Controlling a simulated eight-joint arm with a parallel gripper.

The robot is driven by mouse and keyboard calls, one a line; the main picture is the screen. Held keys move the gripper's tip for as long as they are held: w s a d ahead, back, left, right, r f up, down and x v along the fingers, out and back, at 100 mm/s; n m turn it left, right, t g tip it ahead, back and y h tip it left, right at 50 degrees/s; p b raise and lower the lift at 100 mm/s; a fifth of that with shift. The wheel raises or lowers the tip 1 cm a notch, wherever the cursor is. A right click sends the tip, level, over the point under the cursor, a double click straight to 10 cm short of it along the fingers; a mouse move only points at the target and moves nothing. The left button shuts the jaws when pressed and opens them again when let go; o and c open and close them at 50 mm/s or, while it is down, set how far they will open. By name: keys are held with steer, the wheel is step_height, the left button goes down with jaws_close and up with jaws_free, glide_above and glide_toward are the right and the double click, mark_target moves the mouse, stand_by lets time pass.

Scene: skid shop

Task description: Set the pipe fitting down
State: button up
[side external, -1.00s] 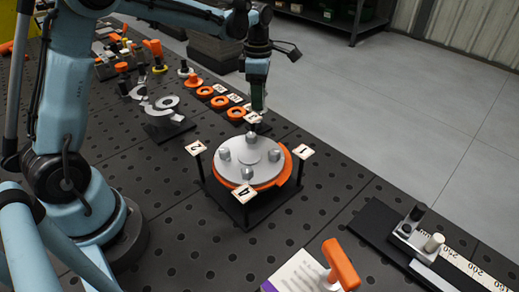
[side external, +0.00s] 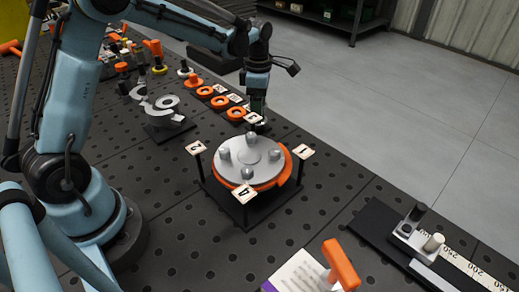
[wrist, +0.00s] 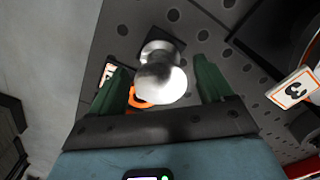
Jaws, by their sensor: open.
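The pipe fitting (wrist: 160,75) is a shiny silver, rounded piece in the wrist view. It appears to stand on a small dark square on the perforated table. My gripper (wrist: 160,82) has its two green fingers spread, one on each side of the fitting, with gaps visible. In the side view my gripper (side external: 258,112) points down just behind the round turntable fixture. There the fingertips and the fitting are partly hidden by a number tag.
A silver disc (side external: 250,156) with several pegs sits on an orange-rimmed stand with numbered posts, close in front of my gripper. Orange rings (side external: 220,102) line the table to the left. A ruler slide (side external: 430,245) lies at front right.

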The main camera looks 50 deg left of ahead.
steer(key=shift+r, duration=0.15)
steer(key=s+d+r+m+t, duration=0.1)
steer(key=s+r+m, duration=0.15)
steer(key=r, duration=0.45)
steer(key=s+d+r+m+t, duration=0.1)
steer(key=r+m, duration=0.2)
steer(key=r, duration=0.4)
steer(key=s+d+f+m+t, duration=0.2)
steer(key=s+m, duration=0.4)
steer(key=m, duration=0.4)
steer(key=s+d+f+m+t, duration=0.2)
steer(key=s+f+m+t, duration=0.1)
steer(key=s+m, duration=0.4)
steer(key=shift+d+f+m, duration=0.2)
steer(key=shift+f+m, duration=0.1)
steer(key=shift+m, duration=1.55)
steer(key=shift+s, duration=0.1)
